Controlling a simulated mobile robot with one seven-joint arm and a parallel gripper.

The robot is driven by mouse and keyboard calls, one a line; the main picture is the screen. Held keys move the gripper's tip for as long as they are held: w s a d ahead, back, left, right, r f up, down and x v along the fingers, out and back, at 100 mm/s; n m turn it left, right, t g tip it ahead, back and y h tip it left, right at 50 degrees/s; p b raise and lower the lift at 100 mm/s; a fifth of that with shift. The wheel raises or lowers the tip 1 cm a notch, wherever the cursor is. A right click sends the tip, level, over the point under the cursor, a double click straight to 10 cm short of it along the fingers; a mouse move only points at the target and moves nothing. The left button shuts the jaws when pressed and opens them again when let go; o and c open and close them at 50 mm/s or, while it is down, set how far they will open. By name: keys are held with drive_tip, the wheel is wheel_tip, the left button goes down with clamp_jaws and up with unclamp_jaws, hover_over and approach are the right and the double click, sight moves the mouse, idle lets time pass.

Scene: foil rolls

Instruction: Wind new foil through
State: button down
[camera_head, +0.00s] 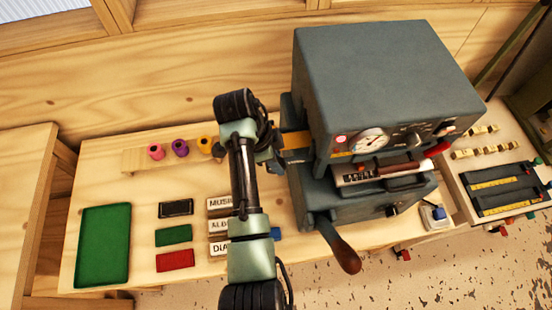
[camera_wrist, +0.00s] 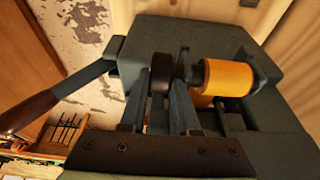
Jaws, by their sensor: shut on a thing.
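The grey foil-stamping machine (camera_head: 385,75) stands at the centre right of the bench. A gold foil roll (camera_wrist: 228,77) sits on its side in the wrist view, with gold foil (camera_head: 295,140) also showing at its left flank in the head view. My gripper (camera_wrist: 170,78) is shut on a dark round knob (camera_wrist: 160,66) beside the roll, on the roll's axis. The roll itself is apart from the fingers. In the head view my gripper (camera_head: 268,150) is at the machine's left side, partly hidden by my arm. The foil's path inside the machine is hidden.
Pink (camera_head: 156,152), purple (camera_head: 180,148) and orange (camera_head: 205,144) rolls stand on a wooden rack (camera_head: 135,160). A green tray (camera_head: 103,245), small coloured pads and lettered blocks (camera_head: 218,225) lie on the bench. The machine's lever (camera_head: 345,255) projects at the front.

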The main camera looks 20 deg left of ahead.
drive_tip(key=shift+w+d+g+y+p, duration=0.1)
drive_tip(key=shift+d+g+y+p, duration=0.1)
drive_tip(key=shift+g+y, duration=0.35)
drive_tip(key=shift+w+d+g+y+p, duration=0.15)
drive_tip(key=shift+g+y, duration=0.2)
drive_tip(key=shift+y, duration=0.3)
drive_tip(key=shift+d+f+g+y, duration=0.15)
drive_tip(key=shift+g+y, duration=0.75)
drive_tip(key=shift+y, duration=0.5)
drive_tip(key=c, duration=0.6)
unclamp_jaws()
drive_tip(key=shift+c, duration=0.2)
